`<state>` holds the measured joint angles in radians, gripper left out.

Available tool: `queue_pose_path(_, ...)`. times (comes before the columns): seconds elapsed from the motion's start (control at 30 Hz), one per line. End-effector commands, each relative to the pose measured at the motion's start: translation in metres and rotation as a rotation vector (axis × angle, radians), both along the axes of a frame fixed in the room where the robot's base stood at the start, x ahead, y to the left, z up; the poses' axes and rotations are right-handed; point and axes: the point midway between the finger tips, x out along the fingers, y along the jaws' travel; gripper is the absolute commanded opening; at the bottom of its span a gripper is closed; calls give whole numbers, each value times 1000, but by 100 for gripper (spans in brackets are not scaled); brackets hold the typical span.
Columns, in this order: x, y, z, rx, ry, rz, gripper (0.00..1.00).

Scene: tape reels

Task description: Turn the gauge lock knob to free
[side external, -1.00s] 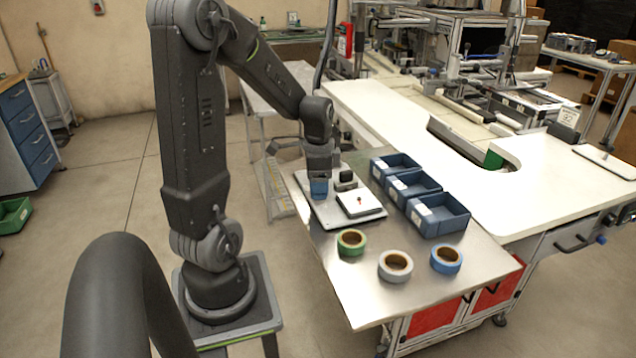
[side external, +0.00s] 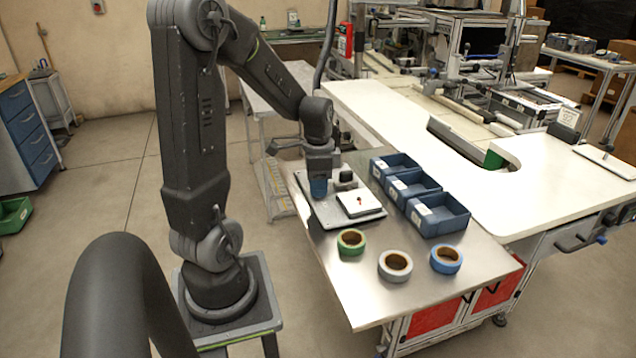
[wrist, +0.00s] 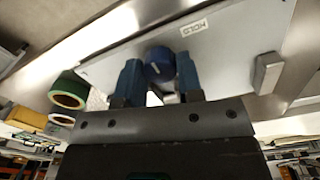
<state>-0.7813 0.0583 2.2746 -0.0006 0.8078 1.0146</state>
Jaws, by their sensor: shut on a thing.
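The gauge lock knob (wrist: 159,64) is round and dark blue with a pale pointer line, and sits on a light grey plate (wrist: 225,40) in the wrist view. A label reading HOLD (wrist: 194,28) is on the plate beside it. My gripper (wrist: 160,75) has its two blue fingers shut on the knob, one on each side. In the side view my gripper (side external: 318,187) points down at the back left of the grey fixture plate (side external: 325,215), and its fingers hide the knob there.
A white square pad with a small red part (side external: 359,202) and a dark block (side external: 346,178) are beside my gripper. Green (side external: 351,242), white (side external: 395,265) and blue (side external: 446,259) tape reels lie in front. Blue bins (side external: 438,214) stand to the right.

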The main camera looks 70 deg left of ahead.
Motion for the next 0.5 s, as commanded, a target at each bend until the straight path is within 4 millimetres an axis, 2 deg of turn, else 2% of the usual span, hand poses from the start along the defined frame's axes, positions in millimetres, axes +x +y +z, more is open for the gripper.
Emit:
queue_pose_path(0.27, 0, 0, 1, 0, 1, 125, 10)
queue_pose_path(0.5, 0, 0, 1, 0, 1, 331, 10)
